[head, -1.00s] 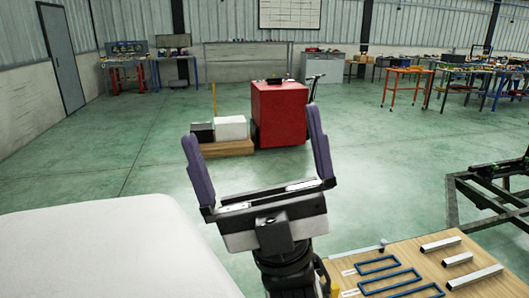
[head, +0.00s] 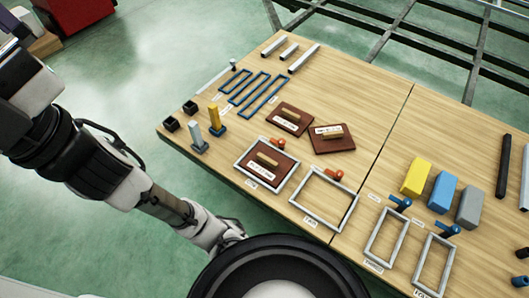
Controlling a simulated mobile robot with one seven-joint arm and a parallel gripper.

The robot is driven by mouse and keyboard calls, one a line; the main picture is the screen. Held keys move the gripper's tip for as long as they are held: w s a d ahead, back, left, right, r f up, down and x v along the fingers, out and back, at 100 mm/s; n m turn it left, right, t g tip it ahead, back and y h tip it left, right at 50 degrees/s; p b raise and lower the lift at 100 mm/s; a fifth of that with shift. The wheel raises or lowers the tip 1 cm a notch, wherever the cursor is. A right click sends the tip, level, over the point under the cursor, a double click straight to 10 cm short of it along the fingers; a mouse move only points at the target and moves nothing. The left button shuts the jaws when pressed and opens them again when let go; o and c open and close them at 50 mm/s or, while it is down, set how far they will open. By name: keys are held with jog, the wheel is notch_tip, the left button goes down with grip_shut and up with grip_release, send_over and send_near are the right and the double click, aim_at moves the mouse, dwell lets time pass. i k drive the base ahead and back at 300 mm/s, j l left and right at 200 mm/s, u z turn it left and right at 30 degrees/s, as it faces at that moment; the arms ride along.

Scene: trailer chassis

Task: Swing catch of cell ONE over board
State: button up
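Of my gripper, only the white and black body (head: 30,95) shows at the upper left; its fingers are cut off or unclear. It is off the table's left side, away from every frame and catch. A brown board (head: 270,165) with a wooden handle and white label lies inside a silver frame (head: 238,164). An orange catch (head: 278,143) stands at this frame's far edge, apparently turned away from the board. A second silver frame (head: 345,222) to its right is empty, with its own orange catch (head: 334,175). The cell labels are too small to read surely.
Two more brown boards (head: 290,117) (head: 333,139) lie loose behind the frames. Grey and yellow upright pieces (head: 215,117) stand at the left edge. Blue frames (head: 262,95), silver bars (head: 303,58), coloured blocks (head: 442,190) and blue catches (head: 400,203) fill the rest of the wooden table (head: 370,90).

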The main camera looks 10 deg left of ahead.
aim_at(281, 142)
jog(key=k+u, duration=0.1)
jog(key=i+j+z, duration=0.15)
jog(key=i, duration=0.35)
jog(key=i+j+z, duration=0.1)
jog(key=i+j, duration=0.3)
